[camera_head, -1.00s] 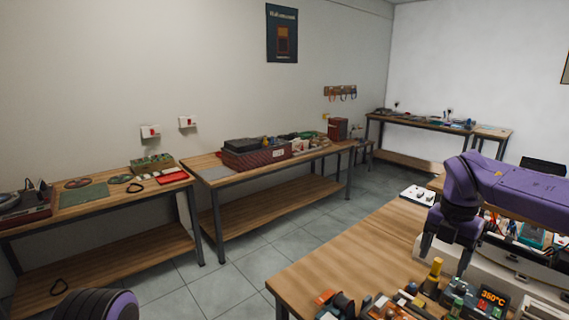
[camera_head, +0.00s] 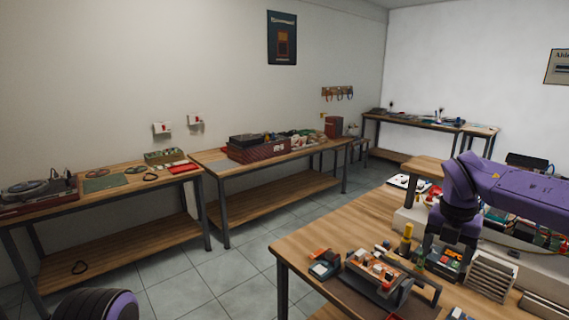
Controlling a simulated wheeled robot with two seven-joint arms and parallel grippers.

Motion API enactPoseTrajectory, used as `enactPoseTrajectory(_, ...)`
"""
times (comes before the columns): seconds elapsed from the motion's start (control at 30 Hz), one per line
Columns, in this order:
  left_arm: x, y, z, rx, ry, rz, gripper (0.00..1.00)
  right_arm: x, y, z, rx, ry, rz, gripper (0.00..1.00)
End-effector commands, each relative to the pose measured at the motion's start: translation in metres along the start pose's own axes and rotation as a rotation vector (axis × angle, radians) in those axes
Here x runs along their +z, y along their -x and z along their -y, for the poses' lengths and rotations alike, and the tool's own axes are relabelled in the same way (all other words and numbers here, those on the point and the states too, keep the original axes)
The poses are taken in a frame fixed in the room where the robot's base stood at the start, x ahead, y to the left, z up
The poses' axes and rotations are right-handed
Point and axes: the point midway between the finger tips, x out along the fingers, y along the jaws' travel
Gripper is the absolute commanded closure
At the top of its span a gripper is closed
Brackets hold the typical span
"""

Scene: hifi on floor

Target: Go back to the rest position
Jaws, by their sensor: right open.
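My right gripper (camera_head: 446,252) hangs downward at the end of the purple right arm, over the near workbench (camera_head: 335,235) on the right. Its dark fingers are apart, with nothing seen between them. It appears above or in front of small parts on the bench; the exact gap cannot be told. Part of my left arm, black and purple, shows at the bottom left edge; its gripper is out of view.
The near bench holds an orange and grey fixture (camera_head: 378,272), a yellow-topped piece (camera_head: 407,238) and a finned grey block (camera_head: 490,275). Wooden benches line the left wall, one carrying a red toolbox (camera_head: 262,150). The tiled floor (camera_head: 215,280) between is clear.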

Motion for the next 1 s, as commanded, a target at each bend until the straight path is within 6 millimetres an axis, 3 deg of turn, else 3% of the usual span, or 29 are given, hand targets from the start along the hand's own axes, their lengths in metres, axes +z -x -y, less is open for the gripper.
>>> enactPoseTrajectory(0.3,0.001,-0.002,-0.001,0.001,0.0,-0.001,0.57,0.022,-0.037,0.013,-0.227,0.378,0.262,0.28)
enactPoseTrajectory(0.47,0.004,-0.011,-0.001,0.0,0.0,0.0,0.57,0.021,-0.092,0.013,-0.474,0.769,0.401,0.28)
enactPoseTrajectory(0.57,0.008,-0.02,-0.002,0.0,0.0,0.0,0.57,0.007,-0.143,0.01,-0.655,1.117,0.46,0.28)
enactPoseTrajectory(0.67,0.012,-0.03,-0.003,0.0,0.0,0.0,0.57,-0.024,-0.207,0.006,-0.811,1.529,0.479,0.28)
enactPoseTrajectory(0.77,0.017,-0.042,-0.004,0.0,0.0,0.0,0.57,-0.076,-0.279,0.011,-0.904,1.983,0.454,0.28)
enactPoseTrajectory(0.87,0.022,-0.054,-0.005,0.0,0.0,0.0,0.57,-0.139,-0.342,0.03,-0.904,2.394,0.396,0.28)
enactPoseTrajectory(1.0,0.029,-0.07,-0.006,0.0,0.0,0.0,0.57,-0.233,-0.411,0.081,-0.77,2.873,0.271,0.28)
